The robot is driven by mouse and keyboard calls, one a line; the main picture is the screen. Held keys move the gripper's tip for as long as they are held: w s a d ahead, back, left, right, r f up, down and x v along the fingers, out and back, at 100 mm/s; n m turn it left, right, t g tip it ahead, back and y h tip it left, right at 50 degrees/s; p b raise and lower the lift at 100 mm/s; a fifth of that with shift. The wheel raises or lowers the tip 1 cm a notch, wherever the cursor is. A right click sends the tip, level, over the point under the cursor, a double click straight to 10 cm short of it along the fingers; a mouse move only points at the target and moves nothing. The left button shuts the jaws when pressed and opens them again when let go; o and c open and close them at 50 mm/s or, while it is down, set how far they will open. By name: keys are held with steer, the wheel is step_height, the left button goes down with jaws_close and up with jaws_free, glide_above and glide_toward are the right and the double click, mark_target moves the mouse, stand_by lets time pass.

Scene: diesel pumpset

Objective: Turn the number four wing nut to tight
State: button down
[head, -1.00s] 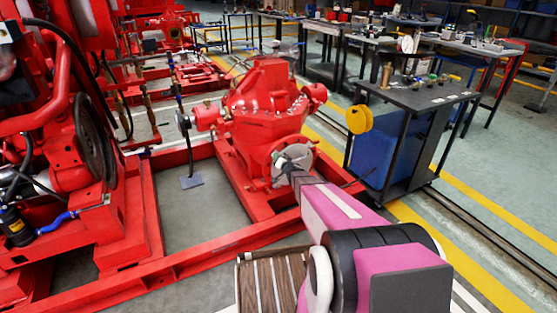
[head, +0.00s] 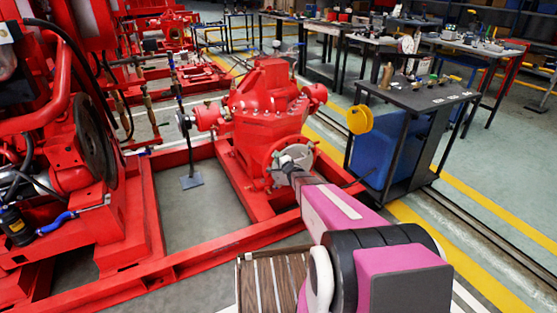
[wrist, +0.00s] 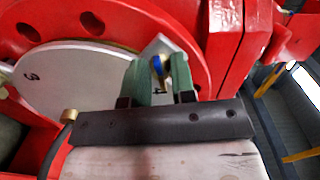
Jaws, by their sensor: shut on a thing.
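The red pump (head: 266,105) carries a round pale cover plate (wrist: 75,75) on its near face, with a "3" marked at the left and what looks like a "4" by my fingers. My gripper (wrist: 159,80) is against the plate at the "4", its two green fingers shut on the number four wing nut (wrist: 158,65). Only a small blue and brass-coloured part of the nut shows between the fingers; the rest is hidden. In the head view my gripper (head: 289,165) reaches the pump's face, and the nut is too small to tell.
A red flange with holes (wrist: 92,22) surrounds the plate. A brass-coloured piece (wrist: 70,115) shows beside my gripper in the wrist view. A red base frame (head: 195,257) runs below the pump. A dark table (head: 415,90) with small items stands at the right.

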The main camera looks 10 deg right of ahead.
steer(key=shift+m, duration=0.5)
steer(key=c, duration=1.3)
jaws_free()
steer(key=v, duration=1.1)
